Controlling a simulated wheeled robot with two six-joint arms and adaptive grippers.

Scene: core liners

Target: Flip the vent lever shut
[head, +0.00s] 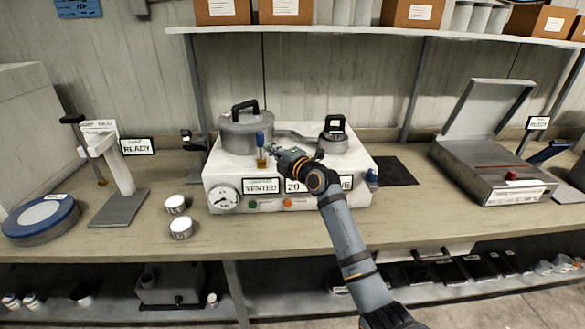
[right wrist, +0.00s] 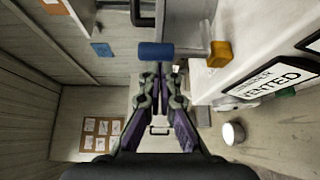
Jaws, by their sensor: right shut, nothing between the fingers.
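The vent lever (head: 260,144) stands upright at the front left of the white machine's top (head: 235,168); it has a blue grip and a brass-coloured base. My right gripper (head: 273,151) is shut and empty, just right of the lever. In the right wrist view the lever's blue grip (right wrist: 168,51) lies across just beyond my fingertips (right wrist: 160,70), with its brass base (right wrist: 218,54) to the right. I cannot tell whether the fingers touch it. A label on the machine reads VENTED (head: 261,186). My left gripper is not in view.
A grey lidded pot (head: 245,130) and a smaller black-handled lid (head: 333,141) sit on the machine behind. A gauge (head: 223,198) is on its front. White cups (head: 181,228) and a press stand (head: 120,208) are left; a grey open-lidded box (head: 490,170) is right.

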